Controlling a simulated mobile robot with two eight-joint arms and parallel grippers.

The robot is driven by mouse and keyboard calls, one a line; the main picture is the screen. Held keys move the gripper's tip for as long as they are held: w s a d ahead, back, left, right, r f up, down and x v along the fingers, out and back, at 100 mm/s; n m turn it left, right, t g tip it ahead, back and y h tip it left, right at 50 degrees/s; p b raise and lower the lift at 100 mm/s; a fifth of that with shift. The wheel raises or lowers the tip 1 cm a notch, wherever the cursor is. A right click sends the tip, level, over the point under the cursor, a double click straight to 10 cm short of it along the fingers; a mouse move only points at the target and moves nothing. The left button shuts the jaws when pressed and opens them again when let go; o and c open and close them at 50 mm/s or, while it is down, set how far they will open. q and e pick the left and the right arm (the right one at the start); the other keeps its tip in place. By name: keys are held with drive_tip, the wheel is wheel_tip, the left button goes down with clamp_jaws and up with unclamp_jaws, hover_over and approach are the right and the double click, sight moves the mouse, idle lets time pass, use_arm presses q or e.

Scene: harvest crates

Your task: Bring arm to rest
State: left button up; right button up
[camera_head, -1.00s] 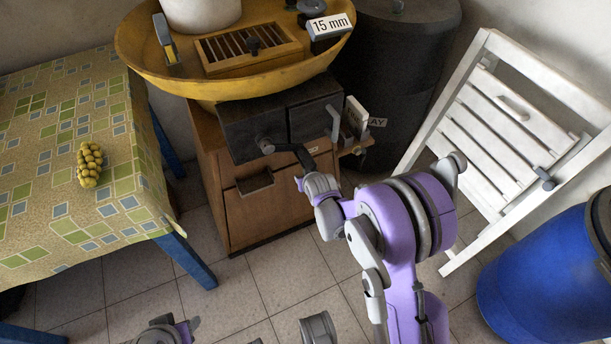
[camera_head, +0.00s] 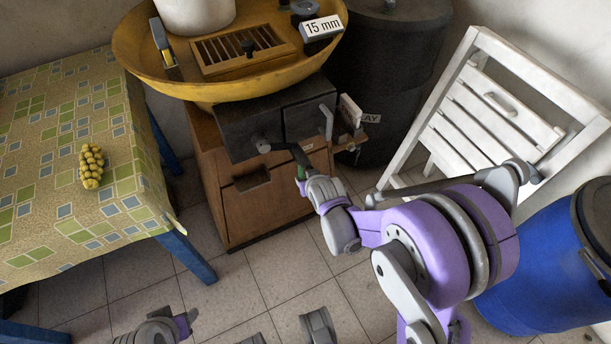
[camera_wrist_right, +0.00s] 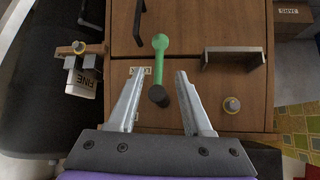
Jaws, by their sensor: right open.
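My right gripper (camera_wrist_right: 158,74) is open and empty in the right wrist view. A green handle with a dark end (camera_wrist_right: 159,50) shows between and beyond its two fingers, in front of the wooden cabinet front (camera_wrist_right: 215,25). In the head view my right arm reaches from the lower right, with its hand (camera_head: 325,195) close to the cabinet. There a dark lever (camera_head: 290,148) with a green part stands just above the hand. The fingertips are hard to make out in that view. At the bottom edge a grey and purple part of mine shows; my left gripper's fingers do not show.
A yellow bowl (camera_head: 160,78) stands on top of the cabinet (camera_head: 265,215). A cloth-covered table (camera_head: 60,215) with a yellow bumpy cluster (camera_head: 91,166) is on the left. A white folding chair (camera_head: 440,135), a blue barrel (camera_head: 535,290) and a dark bin (camera_head: 385,90) stand on the right.

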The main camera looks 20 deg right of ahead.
idle(0.5)
drive_tip(key=s+a+r+g, duration=0.1)
drive_tip(key=s+r, duration=0.2)
drive_tip(key=s, duration=0.6)
drive_tip(key=s+a+r+n+g+y, duration=0.1)
drive_tip(key=s+r+g, duration=0.1)
drive_tip(key=s, duration=0.7)
drive_tip(key=s+a+r+g, duration=0.1)
drive_tip(key=s+a+r, duration=0.15)
drive_tip(key=s, duration=0.65)
use_arm(q)
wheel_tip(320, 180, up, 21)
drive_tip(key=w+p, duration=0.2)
drive_tip(key=p, duration=1.6)
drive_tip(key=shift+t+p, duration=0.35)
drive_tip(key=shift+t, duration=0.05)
use_arm(e)
wheel_tip(320, 180, up, 22)
drive_tip(key=w, duration=0.2)
drive_tip(key=shift+d+f, duration=0.2)
drive_tip(key=shift+d, duration=0.2)
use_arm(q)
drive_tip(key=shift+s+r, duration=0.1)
use_arm(e)
drive_tip(key=shift+s, duration=0.1)
